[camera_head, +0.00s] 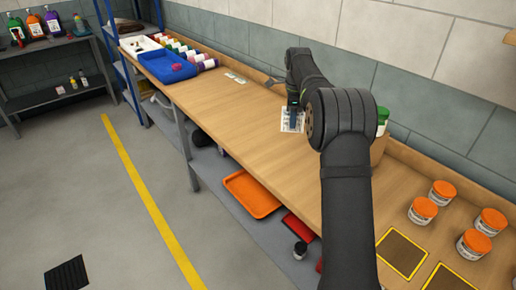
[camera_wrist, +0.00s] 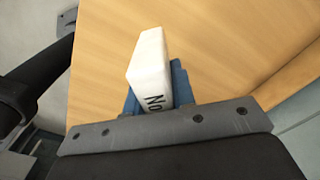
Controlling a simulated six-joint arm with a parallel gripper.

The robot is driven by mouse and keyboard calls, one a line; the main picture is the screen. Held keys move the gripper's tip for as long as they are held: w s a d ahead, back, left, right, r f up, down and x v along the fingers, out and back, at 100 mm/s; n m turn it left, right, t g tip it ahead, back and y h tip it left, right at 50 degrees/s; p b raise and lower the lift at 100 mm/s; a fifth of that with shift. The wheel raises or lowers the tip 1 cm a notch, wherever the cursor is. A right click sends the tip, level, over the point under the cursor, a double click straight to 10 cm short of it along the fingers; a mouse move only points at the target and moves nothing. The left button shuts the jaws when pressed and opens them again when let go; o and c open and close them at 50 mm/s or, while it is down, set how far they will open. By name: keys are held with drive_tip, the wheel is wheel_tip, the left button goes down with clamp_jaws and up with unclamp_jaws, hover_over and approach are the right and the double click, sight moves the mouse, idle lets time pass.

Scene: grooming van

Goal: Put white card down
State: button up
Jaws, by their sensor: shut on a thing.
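A white card (camera_head: 292,121) with dark print hangs in my gripper (camera_head: 293,100) over the wooden bench (camera_head: 215,97). In the wrist view the white card (camera_wrist: 152,65) shows edge-on with dark lettering near the blue fingers of my gripper (camera_wrist: 157,92). The fingers are shut on it. I cannot tell whether the card's lower edge touches the bench. Two small white cards (camera_head: 236,78) lie flat on the bench farther back. Part of the bench is hidden behind my arm.
A blue tray (camera_head: 168,69) and a row of bottles (camera_head: 180,47) stand at the bench's far end. Orange-lidded jars (camera_head: 423,210) and yellow-edged dark squares (camera_head: 402,254) are at the near right. A green-lidded container (camera_head: 382,120) stands behind my arm. The bench's middle is clear.

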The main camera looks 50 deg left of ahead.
drive_tip(key=s+a+f, duration=0.2)
drive_tip(key=a, duration=0.1)
drive_tip(key=s+a+f, duration=0.2)
drive_tip(key=a+f, duration=0.1)
drive_tip(key=a, duration=0.1)
drive_tip(key=s+a+f, duration=0.2)
drive_tip(key=a, duration=0.2)
drive_tip(key=shift+s+a+f, duration=0.15)
drive_tip(key=shift+f, duration=1.95)
drive_tip(key=shift+f, duration=0.1)
drive_tip(key=o, duration=0.5)
drive_tip(key=shift+f, duration=0.1)
drive_tip(key=o, duration=0.5)
wheel_tip(320, 180, up, 12)
drive_tip(key=shift+r, duration=0.2)
drive_tip(key=shift+f, duration=0.1)
